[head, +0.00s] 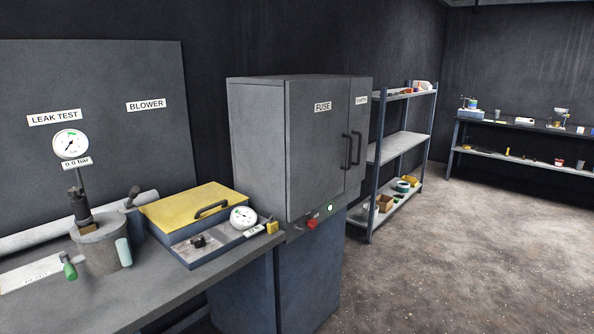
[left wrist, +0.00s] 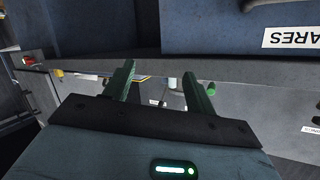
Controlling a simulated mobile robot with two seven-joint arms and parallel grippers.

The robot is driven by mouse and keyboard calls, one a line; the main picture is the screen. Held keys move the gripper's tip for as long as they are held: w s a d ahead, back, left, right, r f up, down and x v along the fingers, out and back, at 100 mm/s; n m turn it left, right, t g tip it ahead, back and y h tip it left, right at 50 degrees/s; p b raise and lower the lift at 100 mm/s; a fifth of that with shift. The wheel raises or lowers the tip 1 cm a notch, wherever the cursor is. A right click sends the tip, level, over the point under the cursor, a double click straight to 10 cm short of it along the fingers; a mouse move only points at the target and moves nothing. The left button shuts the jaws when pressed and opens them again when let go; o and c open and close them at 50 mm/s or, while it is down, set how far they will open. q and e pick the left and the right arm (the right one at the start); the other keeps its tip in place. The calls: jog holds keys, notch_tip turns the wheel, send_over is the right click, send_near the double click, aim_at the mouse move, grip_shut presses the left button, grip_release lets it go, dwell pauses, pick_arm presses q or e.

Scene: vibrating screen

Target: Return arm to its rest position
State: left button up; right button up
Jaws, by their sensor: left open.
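My left gripper (left wrist: 160,85) shows in the left wrist view, with its two dark green fingers spread apart and nothing between them. The wrist view looks sideways or upside down at a grey bench edge and a blue front labelled "ARES" (left wrist: 290,35), which reads upside down. Neither of my arms shows in the head view. My right gripper is in neither view.
In the head view a grey bench (head: 120,310) holds a gauge (head: 71,143), a cylindrical pot (head: 101,248) and a yellow-lidded box (head: 195,208). A grey cabinet (head: 270,150) stands beside it. Shelves (head: 400,147) stand behind, with open floor (head: 470,250) at right.

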pick_arm(q)
jog(key=s+d+f+m+g+h, duration=0.1)
jog(key=s+d+f, duration=0.4)
jog(key=s, duration=0.6)
jog(key=s+d+f+m+g+h+p, duration=0.1)
jog(key=s+d+f+h, duration=0.3)
jog(key=s, duration=0.8)
jog(key=s+d+f+m+g+h, duration=0.1)
jog(key=s+d+f+g+h, duration=0.1)
jog(key=s+d+f, duration=0.4)
jog(key=s, duration=0.5)
jog(key=shift+s+f+g+h+p, duration=0.3)
jog(key=shift+s+f+h, duration=0.05)
jog(key=shift+s+h, duration=0.05)
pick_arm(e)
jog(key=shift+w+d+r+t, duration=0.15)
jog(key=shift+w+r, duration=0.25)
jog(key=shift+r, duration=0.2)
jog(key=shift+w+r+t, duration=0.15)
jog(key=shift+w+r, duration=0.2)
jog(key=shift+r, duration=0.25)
